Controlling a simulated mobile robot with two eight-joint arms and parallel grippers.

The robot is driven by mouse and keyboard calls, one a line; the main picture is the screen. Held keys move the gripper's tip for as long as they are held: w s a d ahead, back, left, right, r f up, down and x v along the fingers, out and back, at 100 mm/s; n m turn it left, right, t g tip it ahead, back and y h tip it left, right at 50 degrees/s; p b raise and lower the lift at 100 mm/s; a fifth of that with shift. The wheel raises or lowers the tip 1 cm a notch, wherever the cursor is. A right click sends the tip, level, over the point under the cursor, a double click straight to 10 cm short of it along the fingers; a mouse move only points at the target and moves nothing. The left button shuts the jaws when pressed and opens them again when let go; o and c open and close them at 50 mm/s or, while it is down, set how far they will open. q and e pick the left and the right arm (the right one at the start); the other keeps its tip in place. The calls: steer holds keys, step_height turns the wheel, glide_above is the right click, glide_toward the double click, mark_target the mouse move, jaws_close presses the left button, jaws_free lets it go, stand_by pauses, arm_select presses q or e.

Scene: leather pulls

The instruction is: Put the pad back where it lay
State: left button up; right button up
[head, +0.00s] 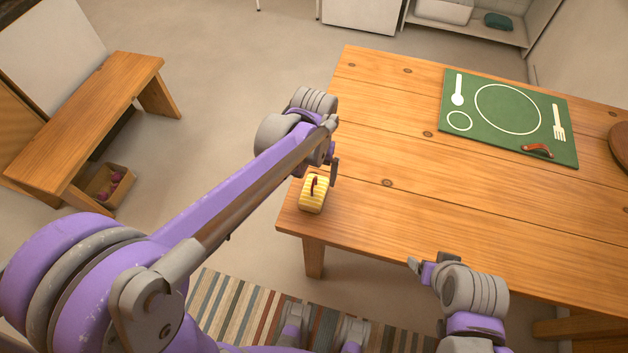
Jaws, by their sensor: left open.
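A small yellow-and-white striped pad (312,201) with a dark red pull standing on top lies on the wooden table (400,200), close to its left corner. My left gripper (331,170) is open, just beyond and above the pad's far end. It seems apart from the pull, though the arm partly hides the gap. My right gripper (417,267) is low at the table's front edge, well to the right of the pad. Its fingers are too small and foreshortened to tell their state.
A green mat (478,133) with white place-setting shapes and a brown leather pull (537,151) lies at the table's far right. A round brown board (620,145) is cut off at the right edge. The table's middle is clear. A wooden bench (90,120) stands left.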

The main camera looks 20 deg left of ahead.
arm_select(q)
step_height(320, 180, up, 6)
steer(key=shift+r, duration=0.2)
steer(key=s+a+f+t, duration=0.2)
steer(key=s+a, duration=0.1)
steer(key=s, duration=0.4)
steer(key=s+a+f+t, duration=0.3)
steer(key=s, duration=0.5)
steer(key=shift+s+a+f, duration=0.2)
steer(key=shift+a+f, duration=0.1)
steer(key=r+p, duration=0.3)
steer(key=shift+w+r, duration=0.15)
steer(key=shift+w, duration=0.2)
